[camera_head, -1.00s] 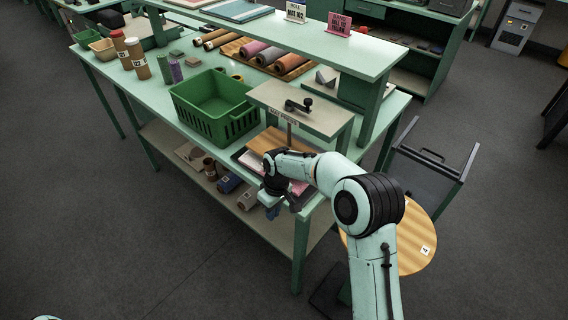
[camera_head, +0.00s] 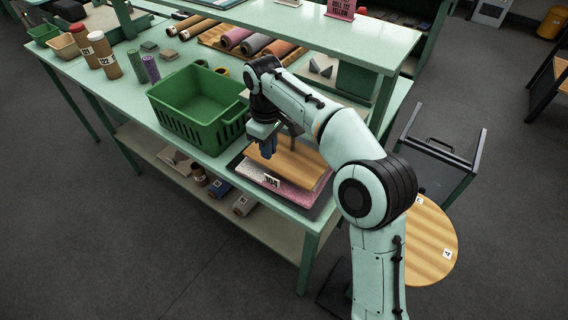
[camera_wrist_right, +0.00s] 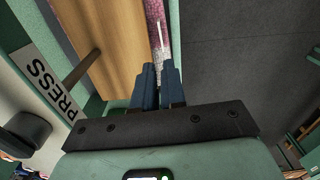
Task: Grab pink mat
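The pink mat (camera_head: 294,199) is a speckled pink sheet with a "104" label, on a dark tray or pad at the near corner of the bench. A wooden board (camera_head: 290,166) lies over most of it, leaving pink along the front edge. It also shows as a pink strip in the right wrist view (camera_wrist_right: 158,35). My right gripper (camera_head: 268,152) hangs over the board's left end, its blue fingers pointing down. My left gripper is out of view.
A green basket (camera_head: 200,104) stands left of the board. The press, with its "PRESS" sign (camera_wrist_right: 51,84), is beside the board. Rolled mats (camera_head: 257,46) lie behind under the raised shelf (camera_head: 300,27). A round wooden stool (camera_head: 428,240) stands at right.

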